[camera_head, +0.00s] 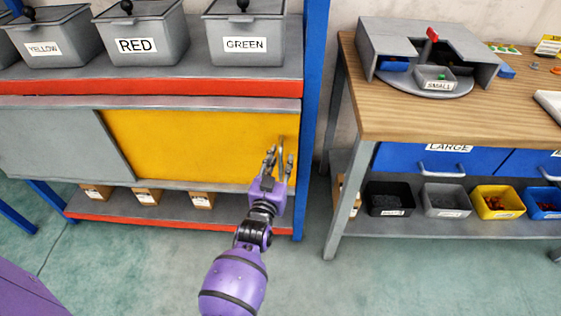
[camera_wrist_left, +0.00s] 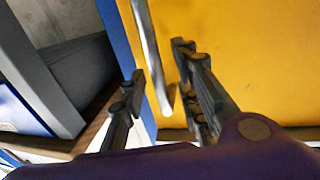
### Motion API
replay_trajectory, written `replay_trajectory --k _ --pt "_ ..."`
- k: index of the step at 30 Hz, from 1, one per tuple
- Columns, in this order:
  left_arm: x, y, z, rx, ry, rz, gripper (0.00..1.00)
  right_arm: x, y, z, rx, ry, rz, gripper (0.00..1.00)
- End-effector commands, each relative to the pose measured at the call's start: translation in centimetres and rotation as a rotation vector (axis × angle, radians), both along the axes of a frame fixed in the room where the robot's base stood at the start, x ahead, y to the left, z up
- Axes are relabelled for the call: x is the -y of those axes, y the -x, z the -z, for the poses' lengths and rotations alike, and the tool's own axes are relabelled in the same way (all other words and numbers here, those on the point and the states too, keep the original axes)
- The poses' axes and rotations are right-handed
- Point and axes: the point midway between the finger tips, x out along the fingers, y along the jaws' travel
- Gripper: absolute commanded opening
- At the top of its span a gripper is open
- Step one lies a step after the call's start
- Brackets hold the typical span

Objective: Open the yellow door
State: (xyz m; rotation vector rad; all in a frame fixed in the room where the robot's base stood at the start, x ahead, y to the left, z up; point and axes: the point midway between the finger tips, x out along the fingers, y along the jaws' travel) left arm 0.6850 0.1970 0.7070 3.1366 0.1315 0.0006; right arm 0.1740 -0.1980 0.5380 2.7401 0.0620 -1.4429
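The yellow door (camera_head: 190,145) is a flat panel on the right half of the shelf unit's cabinet, beside a grey panel (camera_head: 60,145). It looks closed, and it fills much of the left wrist view (camera_wrist_left: 260,60). Its grey bar handle (camera_wrist_left: 152,55) is upright near the door's right edge. My left gripper (camera_head: 279,158) is at the handle, its fingers pointing toward the door. In the left wrist view the fingers are apart, with the handle appearing between them. I cannot tell whether either finger touches it. My right gripper is not in view.
A blue post (camera_head: 312,110) stands just right of the door. Grey bins labelled YELLOW (camera_head: 60,40), RED (camera_head: 150,30) and GREEN (camera_head: 243,35) sit on the shelf above. Small cardboard boxes (camera_head: 146,197) lie below. A wooden workbench (camera_head: 420,115) stands at the right.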

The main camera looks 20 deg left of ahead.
Motion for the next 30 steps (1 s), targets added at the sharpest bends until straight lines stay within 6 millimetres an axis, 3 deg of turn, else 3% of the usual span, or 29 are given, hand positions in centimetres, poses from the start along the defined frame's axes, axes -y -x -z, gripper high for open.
replay_trajectory --k 5,12,25,30 --pt "0.0 0.0 0.0 0.000 0.000 0.000 0.29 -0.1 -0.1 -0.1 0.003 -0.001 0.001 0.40" --pt "0.0 0.0 0.0 0.000 0.000 0.000 0.01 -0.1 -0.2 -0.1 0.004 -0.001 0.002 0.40" --pt "-0.2 0.1 -0.1 0.002 -0.002 0.000 0.00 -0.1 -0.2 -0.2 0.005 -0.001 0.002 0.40" --pt "-2.0 0.6 -0.1 0.001 -0.006 -0.001 0.00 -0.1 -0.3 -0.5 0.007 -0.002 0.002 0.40"
